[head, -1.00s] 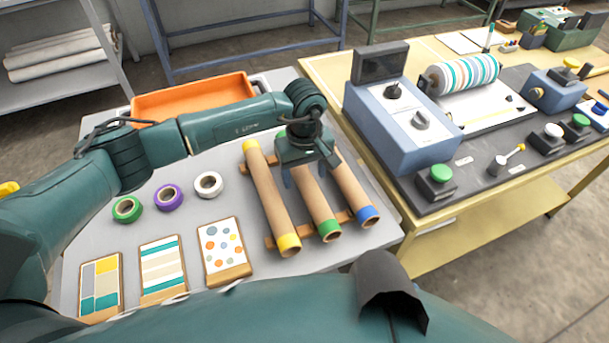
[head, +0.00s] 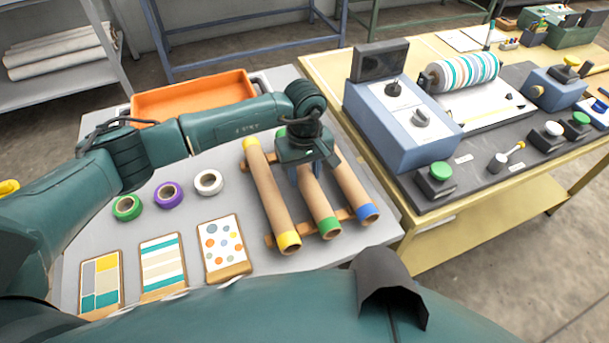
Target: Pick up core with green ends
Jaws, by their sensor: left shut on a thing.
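The core with green ends (head: 321,205) is a brown tube lying in the middle of three cores on a wooden rack (head: 342,216). Its near green end shows; its far part is hidden under my left gripper (head: 304,175). That gripper points down over the core and is shut on it, with the core still at rack height. The core with yellow ends (head: 270,195) lies to its left. The core with blue ends (head: 350,188) lies to its right. My right gripper is not in view.
An orange tray (head: 195,97) stands at the back of the grey table. Green (head: 127,207), purple (head: 168,195) and white (head: 208,183) tape rolls and several pattern cards lie left of the rack. A blue press machine (head: 400,125) stands on the yellow table at right.

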